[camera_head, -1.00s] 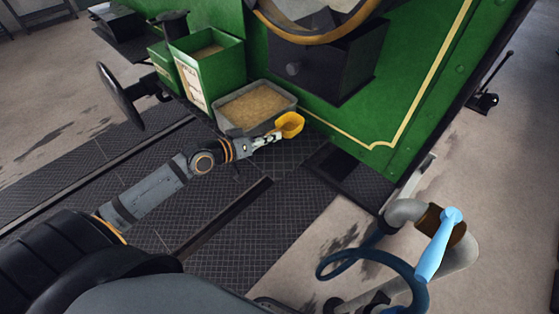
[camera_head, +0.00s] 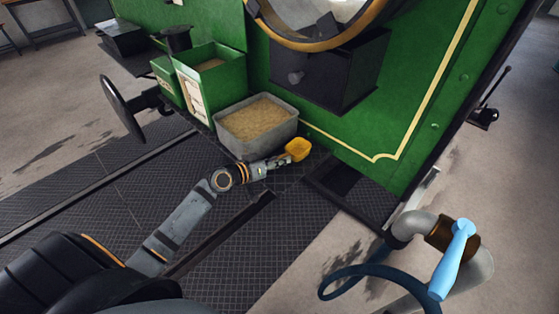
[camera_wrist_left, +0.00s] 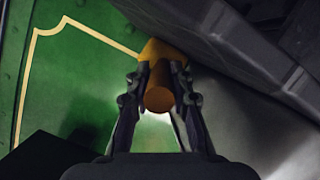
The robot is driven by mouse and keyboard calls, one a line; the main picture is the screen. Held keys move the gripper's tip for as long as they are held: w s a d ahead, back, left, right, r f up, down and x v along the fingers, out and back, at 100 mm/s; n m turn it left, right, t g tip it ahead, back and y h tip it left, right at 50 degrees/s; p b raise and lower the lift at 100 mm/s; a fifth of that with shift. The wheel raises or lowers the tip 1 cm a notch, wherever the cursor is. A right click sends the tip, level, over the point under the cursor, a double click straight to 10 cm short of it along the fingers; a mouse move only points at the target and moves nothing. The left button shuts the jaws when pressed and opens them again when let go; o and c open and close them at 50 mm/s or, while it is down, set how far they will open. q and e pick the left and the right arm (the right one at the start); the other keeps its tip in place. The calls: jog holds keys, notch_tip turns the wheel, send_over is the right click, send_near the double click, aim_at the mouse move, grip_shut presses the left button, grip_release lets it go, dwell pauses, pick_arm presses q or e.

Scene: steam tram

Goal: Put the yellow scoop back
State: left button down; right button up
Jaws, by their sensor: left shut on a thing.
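The yellow scoop (camera_head: 297,149) is at the tip of my left gripper (camera_head: 280,162), just right of the grey bin's front corner and in front of the green tram side. In the left wrist view the two fingers (camera_wrist_left: 159,90) are closed around the scoop's orange round handle (camera_wrist_left: 159,98), with the scoop's yellow body (camera_wrist_left: 160,50) beyond it. The grey bin (camera_head: 236,142) holds tan sand (camera_head: 255,118) and stands against the tram, left of the scoop. The scoop looks apart from the bin. My right gripper is not seen.
Green boxes (camera_head: 214,88) stand left of the bin. A dark box (camera_head: 325,75) juts from the green tram side (camera_head: 340,145). A pipe with a light blue lever (camera_head: 452,262) and a blue hose (camera_head: 350,273) is at the lower right. The dark patterned floor (camera_head: 110,180) is largely open.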

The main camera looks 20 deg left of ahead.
pick_arm(q)
jog(key=c, duration=1.5)
grip_release()
jog(key=shift+f, duration=0.1)
jog(key=o, duration=0.3)
jog(key=shift+p+v, duration=1.2)
jog(key=shift+v, duration=4.8)
